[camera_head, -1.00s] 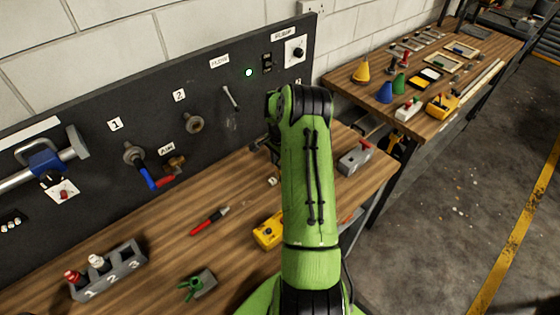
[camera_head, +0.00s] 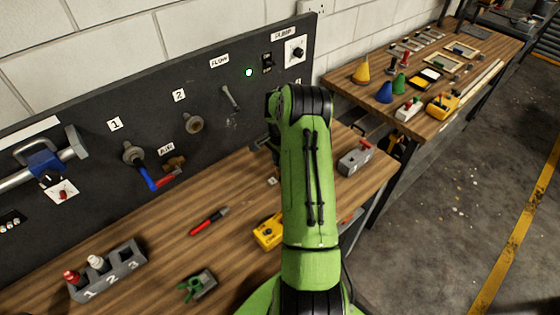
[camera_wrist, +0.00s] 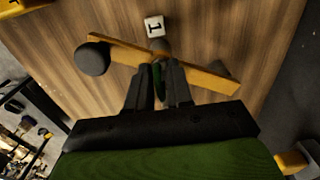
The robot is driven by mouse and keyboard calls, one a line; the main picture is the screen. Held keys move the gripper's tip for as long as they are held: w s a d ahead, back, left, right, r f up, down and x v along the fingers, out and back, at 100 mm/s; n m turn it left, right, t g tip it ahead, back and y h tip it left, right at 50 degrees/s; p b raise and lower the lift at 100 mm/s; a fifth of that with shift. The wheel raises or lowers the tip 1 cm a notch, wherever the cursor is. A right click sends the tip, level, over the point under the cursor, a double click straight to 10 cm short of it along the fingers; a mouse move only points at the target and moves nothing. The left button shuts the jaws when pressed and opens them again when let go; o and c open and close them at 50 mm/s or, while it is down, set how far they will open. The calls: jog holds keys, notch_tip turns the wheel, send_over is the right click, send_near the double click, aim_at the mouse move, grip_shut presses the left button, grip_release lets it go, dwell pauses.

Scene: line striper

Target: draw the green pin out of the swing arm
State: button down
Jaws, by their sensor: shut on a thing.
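In the wrist view, the swing arm (camera_wrist: 205,79) is a yellow-orange bar lying slantwise across the picture, with a dark round knob (camera_wrist: 92,58) at its left end. The green pin (camera_wrist: 157,78) shows as a narrow green piece between my dark fingers, close to the bar's middle. My gripper (camera_wrist: 160,72) is shut on it. I cannot tell how deep the pin sits in the bar. In the head view, my own green arm hides the gripper, the pin and the swing arm.
A white tag marked 1 (camera_wrist: 154,26) is just beyond the bar. A dark panel (camera_head: 75,190) stands behind.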

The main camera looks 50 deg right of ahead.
jog(key=shift+r+p, duration=0.3)
jog(key=shift+r, duration=0.4)
jog(key=shift+r+p, duration=1.65)
jog(key=shift+r, duration=1.45)
